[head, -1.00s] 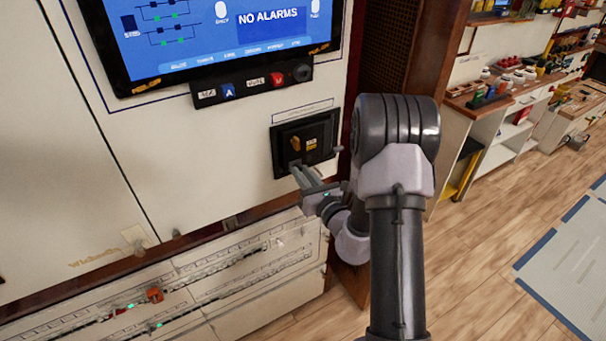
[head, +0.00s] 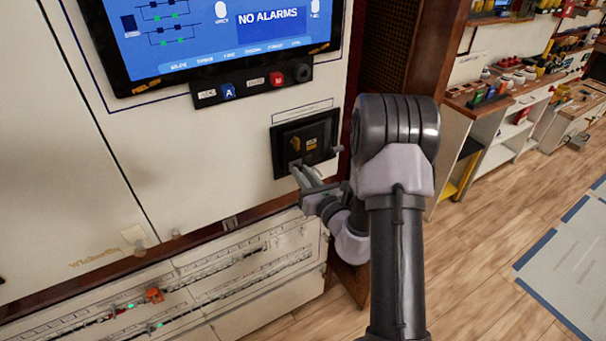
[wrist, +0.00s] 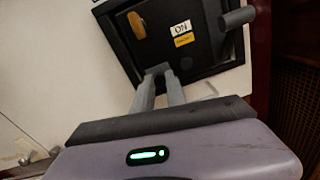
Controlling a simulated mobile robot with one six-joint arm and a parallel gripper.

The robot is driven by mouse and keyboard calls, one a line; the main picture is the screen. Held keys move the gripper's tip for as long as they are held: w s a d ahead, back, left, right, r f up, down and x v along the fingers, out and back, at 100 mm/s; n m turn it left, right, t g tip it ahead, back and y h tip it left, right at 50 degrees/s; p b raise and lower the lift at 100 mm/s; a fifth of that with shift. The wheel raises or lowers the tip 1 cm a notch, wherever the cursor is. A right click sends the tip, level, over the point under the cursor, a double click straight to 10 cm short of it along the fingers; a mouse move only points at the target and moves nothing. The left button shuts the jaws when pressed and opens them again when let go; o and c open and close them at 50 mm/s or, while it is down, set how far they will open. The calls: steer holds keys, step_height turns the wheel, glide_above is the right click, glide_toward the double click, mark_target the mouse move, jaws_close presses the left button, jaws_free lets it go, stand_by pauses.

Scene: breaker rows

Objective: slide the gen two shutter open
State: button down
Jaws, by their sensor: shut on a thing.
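A black square unit (head: 320,128), which I take for the gen two shutter's housing, is set in the white panel and fills the top of the wrist view (wrist: 207,58). My gripper (head: 303,168) is at the unit's lower left edge. Its fingers (wrist: 158,75) are closed on a small grey tab (wrist: 158,67) there. The fingertips partly hide the tab. The label strip above the unit is too small to read.
Above are a row of buttons (head: 252,84) and a screen reading "NO ALARMS" (head: 225,40). Lower breaker rows (head: 200,290) run below. A brown cabinet edge stands close on the right. The wooden floor (head: 480,260) at right is clear.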

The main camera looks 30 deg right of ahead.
mark_target(309, 157)
steer(key=d, duration=0.4)
steer(key=shift+w+d+r, duration=0.1)
steer(key=shift+d+r, duration=0.05)
steer(key=shift+d, duration=0.25)
steer(key=c, duration=1.3)
jaws_free()
steer(key=s, duration=1.7)
steer(key=shift+s, duration=0.2)
